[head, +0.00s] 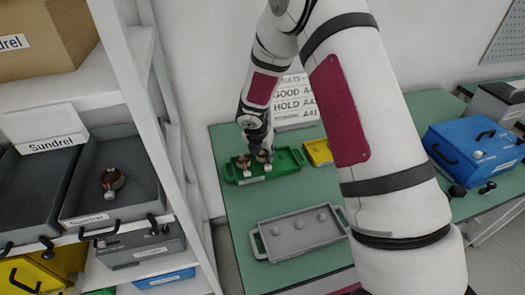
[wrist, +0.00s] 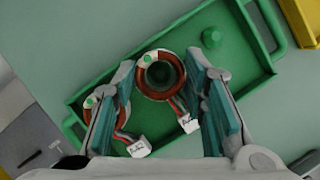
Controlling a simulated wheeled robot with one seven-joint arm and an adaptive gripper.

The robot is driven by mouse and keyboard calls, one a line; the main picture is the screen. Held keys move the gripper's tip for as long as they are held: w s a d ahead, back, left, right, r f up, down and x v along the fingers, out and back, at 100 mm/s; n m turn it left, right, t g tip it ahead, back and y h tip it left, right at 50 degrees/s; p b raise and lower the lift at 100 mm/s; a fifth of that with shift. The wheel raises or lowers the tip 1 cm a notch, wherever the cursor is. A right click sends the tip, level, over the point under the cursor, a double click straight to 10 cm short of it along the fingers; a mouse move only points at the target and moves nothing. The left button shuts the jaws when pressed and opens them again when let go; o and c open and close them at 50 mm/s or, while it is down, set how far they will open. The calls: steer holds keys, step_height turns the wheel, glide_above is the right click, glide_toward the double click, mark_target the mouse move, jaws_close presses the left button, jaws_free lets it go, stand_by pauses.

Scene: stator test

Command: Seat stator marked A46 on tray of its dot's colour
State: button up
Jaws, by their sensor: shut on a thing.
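My gripper (wrist: 161,68) is shut on a copper-and-white stator (wrist: 178,90). This stator has a green dot, and its wires lead to a white tag (wrist: 190,125) too small to read surely. It is over the middle of the green tray (wrist: 238,85); I cannot tell whether it rests on a peg. A second stator (wrist: 124,85), also with a green dot and a tag (wrist: 139,149), is in the tray to the left, partly hidden by a finger. A bare green peg (wrist: 212,37) shows at the right. In the head view my gripper (head: 262,155) is over the green tray (head: 290,158).
A grey tray (head: 300,247) with several bare pegs lies nearer on the green table. A yellow tray (head: 319,152) is right of the green one, partly behind my arm. A blue case (head: 470,150) stands far right. A bin (head: 85,200) on the left shelf holds another stator (head: 112,180).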

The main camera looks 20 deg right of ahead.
steer(key=shift+f, duration=0.25)
stand_by(0.3)
steer(key=o, duration=1.1)
steer(key=shift+r+p, duration=0.9)
steer(key=shift+r, duration=1.65)
steer(key=o, duration=0.6)
steer(key=shift+c, duration=0.2)
